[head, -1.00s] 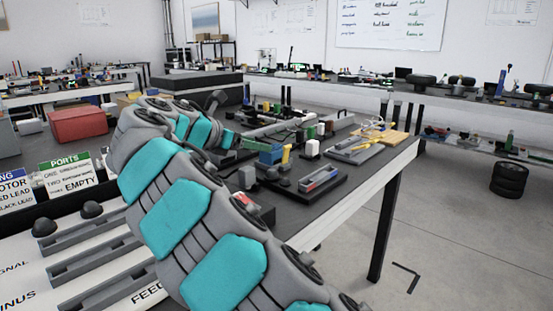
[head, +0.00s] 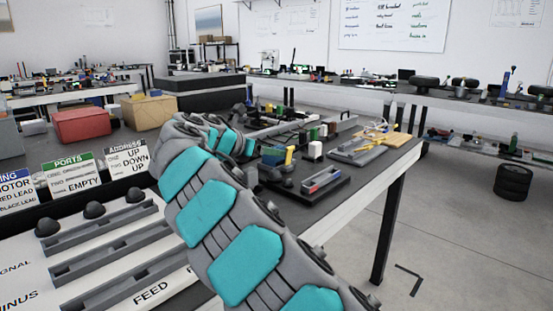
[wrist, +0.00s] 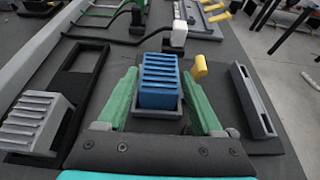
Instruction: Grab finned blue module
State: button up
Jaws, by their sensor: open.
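The finned blue module (wrist: 158,80) sits in a dark grey holder in the middle of the wrist view, its ridged top facing me. My gripper (wrist: 159,76) is open, with one green finger on each side of the module. The fingers look apart from it, though the exact gaps and height are hard to judge. In the head view a small blue block (head: 271,156), apparently the same module, shows past my arm. My gripper cannot be made out clearly there.
A grey finned module (wrist: 35,122) stands at left in the wrist view. A grey slotted rail (wrist: 253,100) lies right. Signs (head: 73,172) stand at left in the head view.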

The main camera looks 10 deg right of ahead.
grip_shut()
dwell(0.4)
jog(key=shift+r, duration=0.1)
